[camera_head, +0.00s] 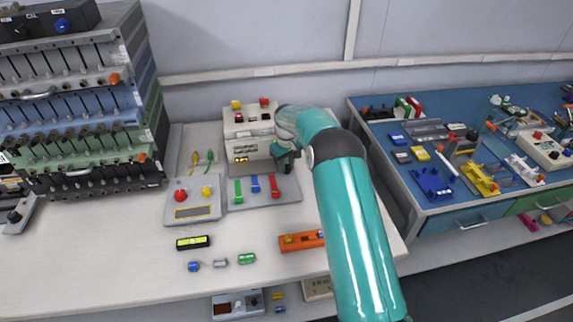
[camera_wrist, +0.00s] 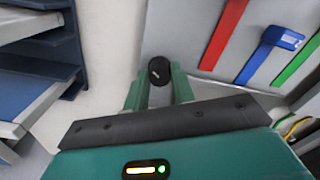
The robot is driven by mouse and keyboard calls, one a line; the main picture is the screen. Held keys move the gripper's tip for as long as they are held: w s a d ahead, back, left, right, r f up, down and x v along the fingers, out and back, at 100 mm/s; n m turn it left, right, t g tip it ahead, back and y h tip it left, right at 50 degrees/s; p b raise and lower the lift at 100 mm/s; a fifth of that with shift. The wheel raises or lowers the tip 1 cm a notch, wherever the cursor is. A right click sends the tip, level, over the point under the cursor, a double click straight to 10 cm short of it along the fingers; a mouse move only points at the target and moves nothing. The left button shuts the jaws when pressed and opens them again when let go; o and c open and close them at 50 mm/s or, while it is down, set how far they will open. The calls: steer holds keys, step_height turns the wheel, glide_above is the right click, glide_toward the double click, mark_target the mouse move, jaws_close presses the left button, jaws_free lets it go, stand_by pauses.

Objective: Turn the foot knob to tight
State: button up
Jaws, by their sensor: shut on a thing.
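The foot knob (camera_wrist: 159,70) is a small round black knob with a light mark on its face, at the near edge of a grey base plate (camera_wrist: 178,35) in the wrist view. My gripper (camera_wrist: 160,84) has its two green fingers on either side of this knob, shut on it. In the head view my gripper (camera_head: 286,156) is at the right side of a beige machine (camera_head: 240,122). The knob is hidden there behind my gripper and arm. I cannot read the knob's setting.
Green, blue and red strips (camera_head: 256,184) lie on the grey base. A control box (camera_head: 193,212) with red and yellow buttons stands left. An orange tool (camera_head: 300,241) and small cells (camera_head: 247,258) lie in front. A blue bench (camera_head: 440,200) with parts stands right.

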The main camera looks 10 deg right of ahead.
steer(key=m, duration=0.4)
steer(key=shift+m, duration=2.2)
steer(key=o, duration=1)
